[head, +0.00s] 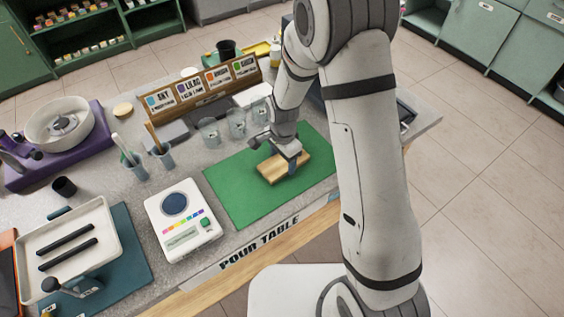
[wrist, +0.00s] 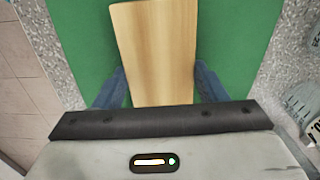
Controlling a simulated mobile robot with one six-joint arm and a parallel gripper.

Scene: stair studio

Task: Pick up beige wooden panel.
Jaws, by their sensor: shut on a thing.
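The beige wooden panel (head: 273,168) is over the green mat (head: 229,188) on the pour table. It also fills the upper middle of the wrist view (wrist: 155,50), running away from my gripper. My gripper (head: 293,162) is above the mat with its fingers down around the panel. In the wrist view, the two bluish fingers of my gripper (wrist: 162,88) are shut on the panel, one on each long side. The panel looks flat; I cannot tell whether it touches the mat or is slightly raised. Its near end is hidden behind the gripper body.
Clear cups (head: 236,123) and a colour-label rack (head: 204,88) stand behind the mat. A white scale (head: 183,220) is to its left. Farther left are a white tray (head: 67,243) and a purple-based spinner (head: 58,125). The mat around the panel is clear.

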